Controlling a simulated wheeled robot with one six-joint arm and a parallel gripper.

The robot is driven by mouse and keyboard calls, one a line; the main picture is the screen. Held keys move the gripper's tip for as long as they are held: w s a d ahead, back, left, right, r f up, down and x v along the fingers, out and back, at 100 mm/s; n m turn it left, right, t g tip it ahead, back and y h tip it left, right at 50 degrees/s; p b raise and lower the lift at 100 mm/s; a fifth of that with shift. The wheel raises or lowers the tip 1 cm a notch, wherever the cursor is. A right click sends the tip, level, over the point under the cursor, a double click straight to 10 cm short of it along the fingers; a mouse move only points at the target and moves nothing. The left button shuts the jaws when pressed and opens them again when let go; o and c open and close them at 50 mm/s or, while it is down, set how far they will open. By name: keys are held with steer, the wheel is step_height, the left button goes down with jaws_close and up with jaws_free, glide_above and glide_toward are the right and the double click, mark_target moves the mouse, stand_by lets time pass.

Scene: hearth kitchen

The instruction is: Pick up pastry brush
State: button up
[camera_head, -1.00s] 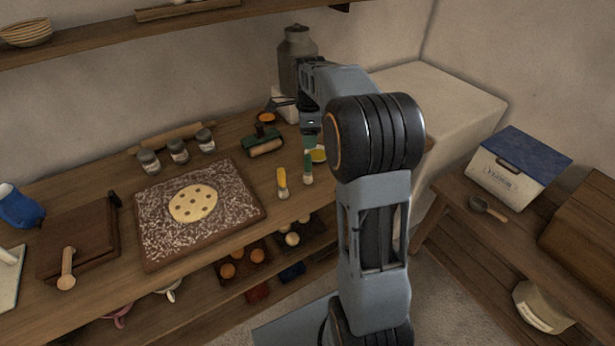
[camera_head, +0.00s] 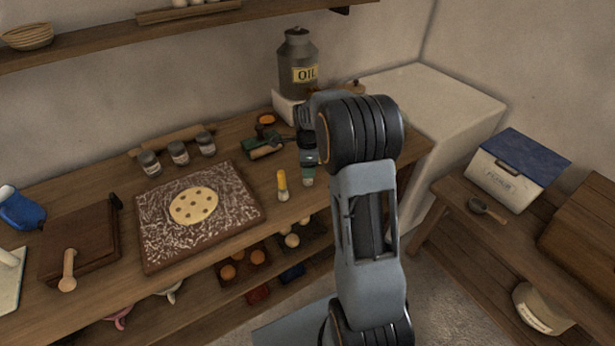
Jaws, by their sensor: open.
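Two small brush-like tools stand or lie near the right end of the wooden counter; I cannot tell their exact pose. One has a yellow handle (camera_head: 282,179) and a pale end pointing toward the counter's front edge. The other, a green-handled brush (camera_head: 308,181), is just to its right, and its pale lower end shows. My gripper (camera_head: 308,158) points down directly over the green-handled one and covers most of its handle. It is open; the fingers are small and partly hidden, and I cannot tell whether they touch the handle.
A green tool with a wooden roller (camera_head: 265,150) lies left of my gripper. An oil canister (camera_head: 299,68) stands behind on a white block. A floured board (camera_head: 155,233) with dough (camera_head: 194,206) and several jars are further left. The counter's front edge is close.

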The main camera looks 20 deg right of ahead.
steer(key=shift+f, duration=0.1)
steer(key=c, duration=1)
